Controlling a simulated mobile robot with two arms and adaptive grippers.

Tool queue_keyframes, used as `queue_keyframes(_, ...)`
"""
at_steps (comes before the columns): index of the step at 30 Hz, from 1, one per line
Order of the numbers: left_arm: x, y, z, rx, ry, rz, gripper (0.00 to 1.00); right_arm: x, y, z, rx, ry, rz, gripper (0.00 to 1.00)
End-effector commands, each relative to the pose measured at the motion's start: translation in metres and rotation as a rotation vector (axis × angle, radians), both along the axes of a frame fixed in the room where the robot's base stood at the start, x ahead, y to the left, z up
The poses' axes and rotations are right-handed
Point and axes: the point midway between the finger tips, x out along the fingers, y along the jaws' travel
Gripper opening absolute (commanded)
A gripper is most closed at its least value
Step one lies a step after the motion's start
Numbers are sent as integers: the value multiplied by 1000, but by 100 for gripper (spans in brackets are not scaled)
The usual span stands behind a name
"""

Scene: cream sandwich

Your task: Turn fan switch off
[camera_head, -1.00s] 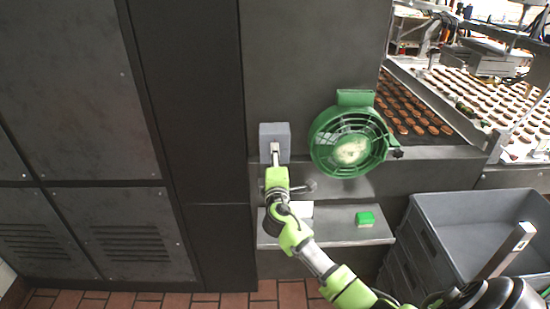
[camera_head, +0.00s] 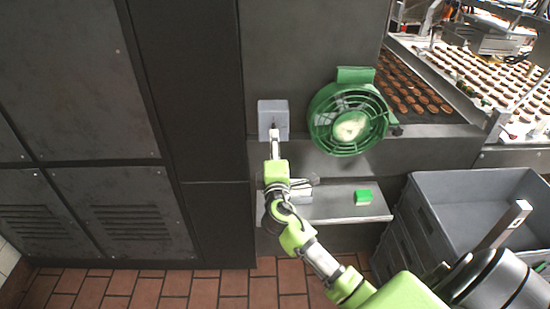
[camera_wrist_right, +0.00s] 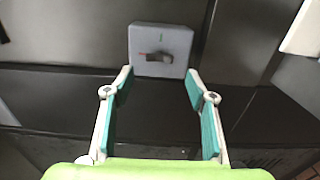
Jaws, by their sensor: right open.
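The fan switch is a grey square box (camera_head: 273,115) on the dark panel, left of the green fan (camera_head: 347,118). In the right wrist view the switch box (camera_wrist_right: 160,50) shows a dark knob (camera_wrist_right: 154,57) with small red and green marks. My right gripper (camera_head: 275,137) is just below the switch in the head view. In the right wrist view its fingers (camera_wrist_right: 158,82) are spread open and empty, with the box beyond the fingertips. I cannot tell whether they touch it. My left gripper is not in view.
A metal shelf (camera_head: 335,208) below the fan holds a green block (camera_head: 363,197) and a white object (camera_head: 301,191). Grey crates (camera_head: 470,182) stand at the right. A conveyor with brown cookies (camera_head: 415,85) runs behind.

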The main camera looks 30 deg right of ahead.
Motion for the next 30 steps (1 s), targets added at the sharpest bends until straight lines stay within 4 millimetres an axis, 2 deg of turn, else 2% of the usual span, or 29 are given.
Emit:
queue_keyframes(3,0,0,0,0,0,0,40,-22,13,-2,3,2,1,51)
queue_keyframes(10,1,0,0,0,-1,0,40,-45,28,-1,1,1,0,51)
queue_keyframes(28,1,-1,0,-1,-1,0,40,-48,30,0,1,1,0,51)
queue_keyframes(30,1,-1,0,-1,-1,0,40,-48,30,-6,6,8,3,51)
